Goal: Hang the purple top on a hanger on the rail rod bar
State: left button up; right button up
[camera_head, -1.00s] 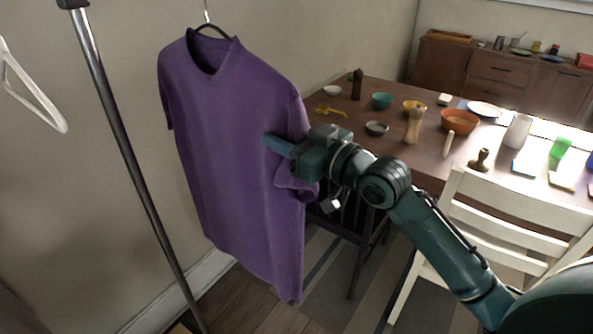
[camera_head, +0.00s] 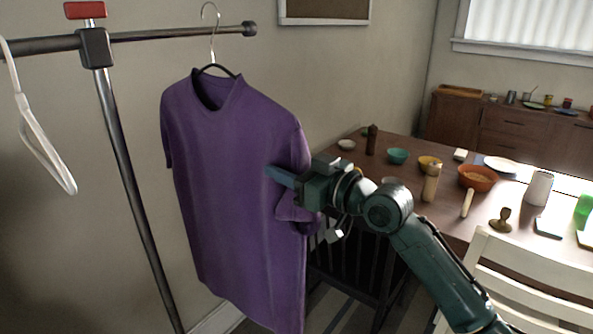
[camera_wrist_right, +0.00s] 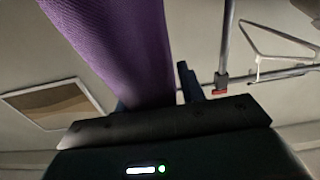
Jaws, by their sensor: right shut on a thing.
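The purple top (camera_head: 225,190) hangs upright on a dark hanger with a metal hook (camera_head: 213,45) in the head view. The hook's curve overlaps the dark rail bar (camera_head: 165,35) in the picture, near its right end. I cannot tell whether it rests on the bar or is in front of it. My right gripper (camera_head: 284,178) is shut on the purple top at its right side, by the sleeve. The top also fills the upper middle of the right wrist view (camera_wrist_right: 120,40). My left gripper is not in view.
A white hanger (camera_head: 45,150) hangs at the left, beside the rack's upright post (camera_head: 130,180). A red-topped clamp (camera_head: 88,12) sits where bar and post meet. A table (camera_head: 325,185) with dishes and a white chair (camera_head: 520,265) stand at right.

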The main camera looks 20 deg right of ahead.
pick_arm(q)
jog(key=b, duration=0.1)
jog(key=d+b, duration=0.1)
jog(key=b, duration=0.1)
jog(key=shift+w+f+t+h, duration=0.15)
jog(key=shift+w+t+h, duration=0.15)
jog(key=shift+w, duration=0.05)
pick_arm(e)
jog(key=w+a+f, duration=0.3)
jog(key=w+a, duration=0.1)
jog(key=w, duration=0.1)
jog(key=shift+w, duration=0.3)
jog(key=shift+f, duration=0.1)
dwell(0.5)
jog(key=o, duration=1.1)
jog(key=shift+s, duration=0.1)
jog(key=shift+o, duration=0.4)
jog(key=shift+f, duration=0.15)
